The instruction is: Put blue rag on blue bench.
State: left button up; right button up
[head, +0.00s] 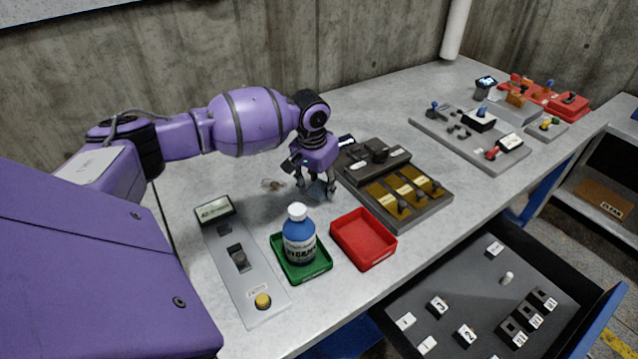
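My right gripper is out of view.
A blue bottle with a white cap (299,240) stands in a green tray (315,272). A red tray (363,239) sits beside it. Switch panels (400,190) lie right of the gripper, and a control panel (240,270) lies left. An open drawer (450,285) juts out below.

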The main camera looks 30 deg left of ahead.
aim_at(315, 190)
pick_arm(q)
jog(key=shift+o, duration=0.4)
jog(key=shift+r, duration=0.3)
notch_tip(315, 190, up, 12)
jog(key=s, duration=0.2)
jog(key=shift+f+p, duration=0.2)
jog(key=shift+p, duration=0.2)
jog(key=shift+w, duration=0.1)
